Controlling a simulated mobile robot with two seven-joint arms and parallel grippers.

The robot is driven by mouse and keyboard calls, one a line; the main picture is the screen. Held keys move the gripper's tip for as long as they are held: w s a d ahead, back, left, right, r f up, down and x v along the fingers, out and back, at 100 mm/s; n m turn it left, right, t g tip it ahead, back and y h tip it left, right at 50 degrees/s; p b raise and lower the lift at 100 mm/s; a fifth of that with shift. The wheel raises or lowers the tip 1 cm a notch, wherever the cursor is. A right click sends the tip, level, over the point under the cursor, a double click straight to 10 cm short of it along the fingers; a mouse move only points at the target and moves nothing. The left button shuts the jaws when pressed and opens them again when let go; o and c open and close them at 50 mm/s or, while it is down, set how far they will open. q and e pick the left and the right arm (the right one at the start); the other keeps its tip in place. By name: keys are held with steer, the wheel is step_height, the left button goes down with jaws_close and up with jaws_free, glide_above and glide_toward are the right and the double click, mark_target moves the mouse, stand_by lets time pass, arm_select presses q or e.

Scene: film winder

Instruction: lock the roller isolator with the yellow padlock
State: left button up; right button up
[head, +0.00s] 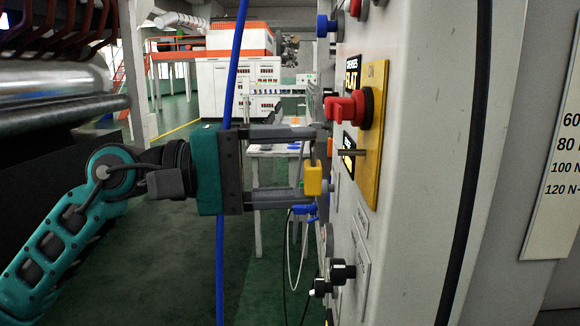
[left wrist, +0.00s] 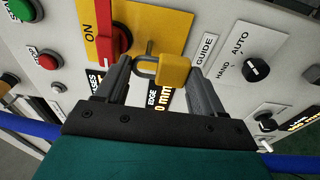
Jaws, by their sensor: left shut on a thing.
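The yellow padlock (head: 313,178) is held between the fingers of my left gripper (head: 318,163), close to the panel face. In the left wrist view the padlock body (left wrist: 175,71) sits between the fingertips (left wrist: 159,69), with its grey shackle toward the left finger. The red isolator handle (head: 349,107) is on a yellow plate (head: 372,158), above the padlock in the head view. A grey metal bar (head: 351,153) sticks out from the plate below the handle. The shackle is beside this bar in the wrist view; I cannot tell whether it passes through. My right gripper is not in view.
The grey panel (head: 420,170) carries black knobs (head: 343,271) below and a blue button (head: 325,26) above. A black cable (head: 470,170) runs down its front. A blue cable (head: 233,75) hangs by my left gripper. Large rollers (head: 60,105) stand at the left.

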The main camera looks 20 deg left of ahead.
mark_target(316, 164)
arm_select(q)
steer(key=shift+d, duration=0.1)
steer(key=shift+p+x, duration=0.5)
steer(key=shift+x, duration=0.9)
steer(key=shift+s+f, duration=0.1)
steer(key=shift+f+b, duration=0.1)
steer(key=shift+b, duration=0.35)
stand_by(0.4)
